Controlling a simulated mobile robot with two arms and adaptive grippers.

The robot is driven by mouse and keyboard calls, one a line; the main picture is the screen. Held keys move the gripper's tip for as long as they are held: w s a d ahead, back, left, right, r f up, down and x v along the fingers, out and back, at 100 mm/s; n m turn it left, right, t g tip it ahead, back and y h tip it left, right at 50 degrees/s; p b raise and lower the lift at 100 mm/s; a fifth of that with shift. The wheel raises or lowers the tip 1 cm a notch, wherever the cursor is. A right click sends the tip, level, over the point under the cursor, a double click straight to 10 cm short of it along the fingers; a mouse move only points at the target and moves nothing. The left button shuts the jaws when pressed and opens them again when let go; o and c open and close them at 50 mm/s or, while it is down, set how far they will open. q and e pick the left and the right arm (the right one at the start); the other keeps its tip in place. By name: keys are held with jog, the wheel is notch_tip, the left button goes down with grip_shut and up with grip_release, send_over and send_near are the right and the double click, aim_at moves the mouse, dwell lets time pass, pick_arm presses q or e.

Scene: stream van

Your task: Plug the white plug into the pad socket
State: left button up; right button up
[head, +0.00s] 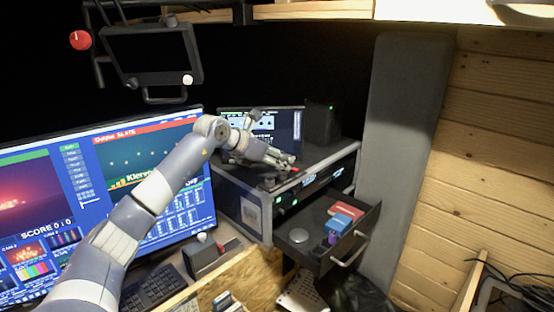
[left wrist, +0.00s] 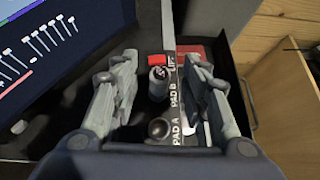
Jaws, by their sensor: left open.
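My left gripper (head: 285,161) is open above the top of the black rack unit (head: 318,164). In the left wrist view its fingers (left wrist: 160,72) stand apart with nothing clearly held between them. Below and between them is a label strip reading PAD A and PAD B (left wrist: 174,98). A dark round part (left wrist: 158,128) sits beside the PAD A label; I cannot tell whether it is a socket. A black cylindrical part (left wrist: 158,84) stands beside PAD B, with a red part (left wrist: 155,59) behind it. I cannot surely identify the white plug. My right gripper is not in view.
An open drawer (head: 322,262) below the rack holds red and blue items (head: 341,222) and a round light disc (head: 298,235). A monitor (head: 140,190) stands left. A laptop-like screen (head: 262,130) is behind the gripper. A grey padded panel (head: 392,140) rises at right.

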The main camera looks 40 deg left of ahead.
pick_arm(q)
jog(key=v, duration=1.2)
jog(key=shift+w, duration=0.1)
